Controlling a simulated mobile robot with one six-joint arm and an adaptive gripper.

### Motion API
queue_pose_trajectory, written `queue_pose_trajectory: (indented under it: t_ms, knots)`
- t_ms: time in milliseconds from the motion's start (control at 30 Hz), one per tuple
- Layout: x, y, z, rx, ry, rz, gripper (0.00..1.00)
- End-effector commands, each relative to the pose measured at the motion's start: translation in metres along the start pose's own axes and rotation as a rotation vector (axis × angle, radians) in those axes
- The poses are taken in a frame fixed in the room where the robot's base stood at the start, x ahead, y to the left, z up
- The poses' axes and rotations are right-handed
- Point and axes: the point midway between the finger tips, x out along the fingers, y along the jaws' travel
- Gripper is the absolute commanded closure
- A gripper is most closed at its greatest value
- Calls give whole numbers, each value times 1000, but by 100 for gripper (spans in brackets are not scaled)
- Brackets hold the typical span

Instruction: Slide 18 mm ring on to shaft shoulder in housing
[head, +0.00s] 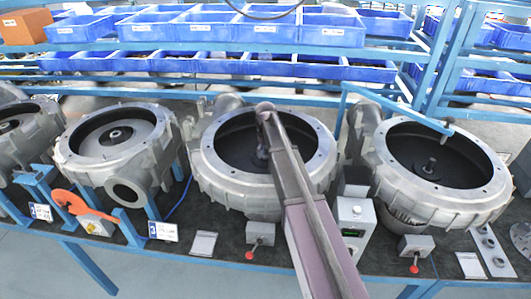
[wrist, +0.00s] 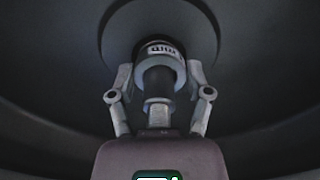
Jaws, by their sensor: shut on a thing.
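The middle housing (head: 205,165) is a grey round casting with a dark bowl, and my arm reaches down into it. My gripper (wrist: 160,72) is shut on a pale metal ring (wrist: 160,64) with a small white label (wrist: 162,50). Its two fingers press the ring from left and right. The shaft (wrist: 158,88) shows as a dark cylinder on the near side of the ring, with a lighter end; the ring appears to be around it. Whether the ring touches the shoulder is hidden. In the head view the arm covers most of the gripper (head: 262,152).
Similar housings stand at right (head: 480,205) and left (head: 75,165), the right one with a bare shaft stub (head: 430,168). Blue bins (head: 330,30) line the shelves behind. The bowl wall surrounds my gripper.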

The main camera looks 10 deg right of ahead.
Motion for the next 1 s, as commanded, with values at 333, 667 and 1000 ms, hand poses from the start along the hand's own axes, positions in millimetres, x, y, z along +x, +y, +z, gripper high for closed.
queue_pose_trajectory:
  t_ms: [333, 667, 1000]
  knots:
    - [-2, 1, 2, 1, -3, 1, 85]
    - [-6, 0, 1, 1, -2, 1, 85]
    - [-6, 0, 1, 0, -1, 0, 85]
